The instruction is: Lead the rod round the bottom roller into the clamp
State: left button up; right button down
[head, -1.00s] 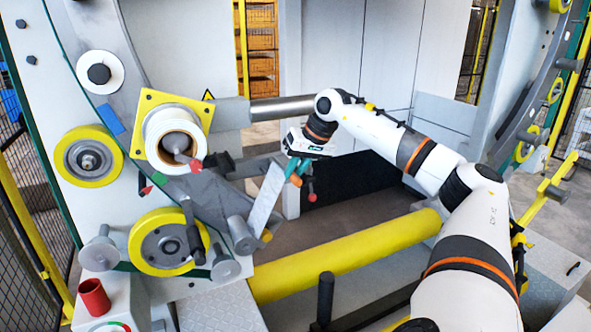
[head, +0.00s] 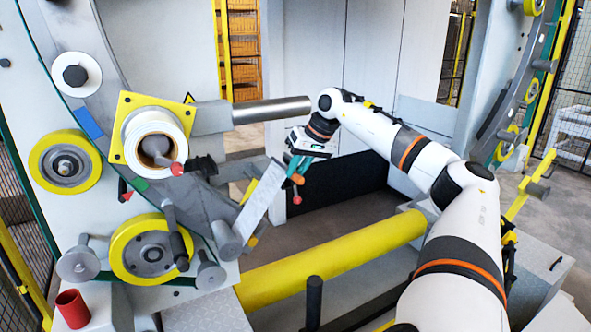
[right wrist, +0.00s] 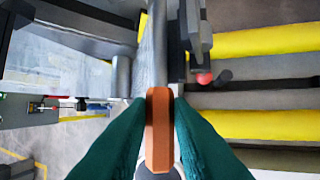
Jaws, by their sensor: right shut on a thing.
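My right gripper (head: 297,167) has teal fingers, and they are shut on an orange piece (right wrist: 158,130), seen edge-on in the right wrist view. I cannot tell whether this piece is part of the rod. In the head view the gripper is to the right of the slanted grey plate (head: 262,197), just above a red ball knob (head: 297,200). The yellow-rimmed roller (head: 128,253) is the lowest large one on the machine, left of and below the gripper. I cannot make out the rod or the clamp for certain. My left gripper is out of view.
A long yellow bar (head: 330,262) crosses below the gripper, with a black post (head: 314,300) before it. A spool (head: 157,135) on a yellow plate and grey pegs (head: 208,272) stick out at left. A red cup (head: 72,309) stands at lower left.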

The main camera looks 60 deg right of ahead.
aim_at(298, 181)
dwell(0.4)
jog(key=shift+f+b, duration=1.75)
jog(key=shift+f, duration=0.25)
jog(key=shift+r, duration=0.1)
jog(key=c, duration=1.2)
grip_release()
